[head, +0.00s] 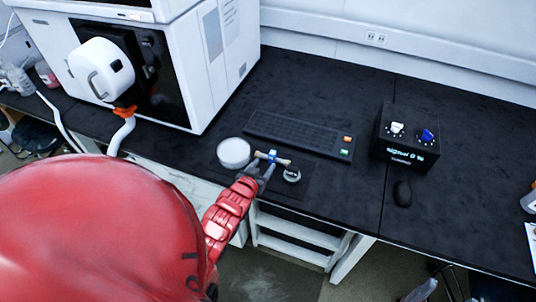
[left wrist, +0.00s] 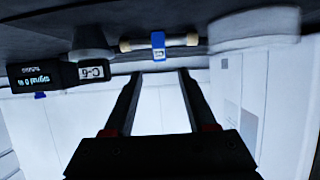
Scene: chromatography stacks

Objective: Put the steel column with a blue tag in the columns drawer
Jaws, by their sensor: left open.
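The steel column (head: 284,161) is a short pale rod with a blue tag (head: 272,156) around its middle. It lies near the front of the black bench, and in the left wrist view the column (left wrist: 180,41) shows beyond the fingertips with its blue tag (left wrist: 158,46). My left gripper (head: 264,174) is open, just in front of the column; in the wrist view its two fingers (left wrist: 158,75) are apart with nothing between them. Whether they touch the column is unclear. I cannot identify the columns drawer for certain. My right gripper is not in view.
A white round tub (head: 233,152) stands left of the column and a small dark round item (head: 291,175) right of it. A white frame (head: 296,230) is below the bench edge. A mouse (head: 403,194) lies right.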

